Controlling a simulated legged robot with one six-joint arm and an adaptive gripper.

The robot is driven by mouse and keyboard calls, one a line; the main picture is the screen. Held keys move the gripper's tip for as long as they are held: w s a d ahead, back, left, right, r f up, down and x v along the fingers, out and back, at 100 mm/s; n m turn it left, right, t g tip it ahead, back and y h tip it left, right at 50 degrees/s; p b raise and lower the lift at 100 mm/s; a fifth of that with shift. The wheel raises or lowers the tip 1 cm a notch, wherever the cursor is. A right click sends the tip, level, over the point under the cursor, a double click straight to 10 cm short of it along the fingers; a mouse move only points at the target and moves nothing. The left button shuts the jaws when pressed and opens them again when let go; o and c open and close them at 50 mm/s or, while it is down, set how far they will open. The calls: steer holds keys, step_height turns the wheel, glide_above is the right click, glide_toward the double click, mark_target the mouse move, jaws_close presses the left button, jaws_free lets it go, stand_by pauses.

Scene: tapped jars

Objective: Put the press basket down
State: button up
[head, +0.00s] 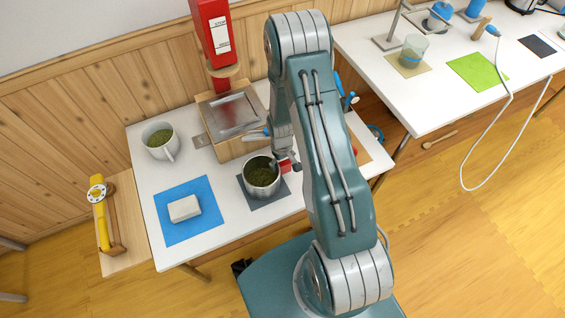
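The press basket, seemingly the round metal pot (262,183) with dark green contents, is upright at a dark grey mat (273,202) on the white table. I cannot tell whether it rests on the mat or is just above it. My gripper (286,165) is at its upper right side, beside a small red part (286,167) that may be its handle. My arm hides much of the gripper, and whether the fingers are closed on that part is unclear.
A white mug (160,147) with green contents stands at left. A pale block (184,208) lies on a blue mat (205,218). A red dispenser (214,40) and a wooden stand with a metal tray (234,112) are behind. A second table (375,60) is at right.

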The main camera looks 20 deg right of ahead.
steer(key=shift+r, duration=0.1)
stand_by(0.3)
steer(key=s+a+r+t, duration=0.1)
steer(key=a+r+t, duration=0.1)
steer(key=r, duration=1.4)
steer(key=s+a+r+t, duration=0.1)
steer(key=a+r, duration=0.1)
steer(key=r, duration=1.4)
steer(key=s+a+r+m+t, duration=0.1)
steer(key=s+r+t, duration=0.1)
steer(key=s+r, duration=0.4)
steer(key=s+a+r+t, duration=0.1)
steer(key=s+a+r, duration=0.1)
steer(key=s+r, duration=0.4)
steer(key=s, duration=0.3)
steer(key=shift+s+a+r+m+t, duration=0.2)
steer(key=shift+a+r+m+t, duration=0.1)
steer(key=shift+r+m+t, duration=0.1)
